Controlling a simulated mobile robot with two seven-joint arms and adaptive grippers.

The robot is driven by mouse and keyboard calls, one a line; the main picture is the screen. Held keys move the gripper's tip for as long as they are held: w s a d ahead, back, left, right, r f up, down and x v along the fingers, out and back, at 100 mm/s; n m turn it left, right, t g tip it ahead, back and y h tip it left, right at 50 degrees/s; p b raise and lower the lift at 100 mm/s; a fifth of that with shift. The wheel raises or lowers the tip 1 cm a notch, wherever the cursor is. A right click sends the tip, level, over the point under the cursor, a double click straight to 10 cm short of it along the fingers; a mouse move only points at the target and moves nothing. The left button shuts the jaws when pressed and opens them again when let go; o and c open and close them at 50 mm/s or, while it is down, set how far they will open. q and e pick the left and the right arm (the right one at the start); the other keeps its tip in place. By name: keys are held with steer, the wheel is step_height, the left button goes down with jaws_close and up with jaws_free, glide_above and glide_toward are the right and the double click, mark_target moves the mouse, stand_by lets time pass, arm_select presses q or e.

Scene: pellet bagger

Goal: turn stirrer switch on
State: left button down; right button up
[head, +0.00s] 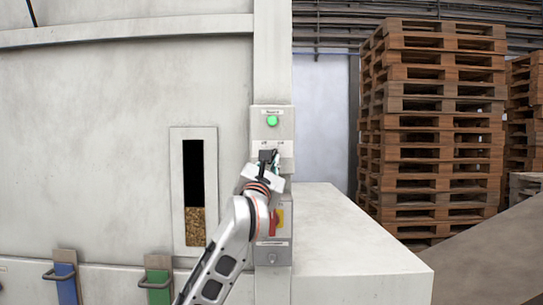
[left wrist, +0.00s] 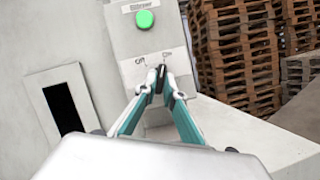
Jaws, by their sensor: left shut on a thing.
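The stirrer control box (head: 286,113) is on the pale upright post, with a bright green round lamp (head: 272,120) under its label. In the left wrist view the lamp (left wrist: 145,19) sits above the "Off" and "On" marks. My left gripper (head: 267,158) is at the box just below these marks. In the left wrist view its fingertips (left wrist: 161,84) are closed together on the stirrer switch, a small dark knob (left wrist: 160,77) mostly hidden between them. My right gripper is not in view.
A sight window (head: 208,132) with pellets is left. Blue (head: 66,282) and green (head: 158,279) handled slides are low left. A white block (head: 340,240) and stacked pallets (head: 432,130) are right.

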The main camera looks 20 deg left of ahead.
arm_select(q)
steer(key=shift+a+m+h, duration=0.1)
steer(key=shift+m+h, duration=0.2)
steer(key=shift+m, duration=0.5)
steer(key=c, duration=2.1)
jaws_free()
steer(key=shift+w, duration=0.1)
steer(key=shift+c, duration=0.2)
steer(key=v, duration=1.2)
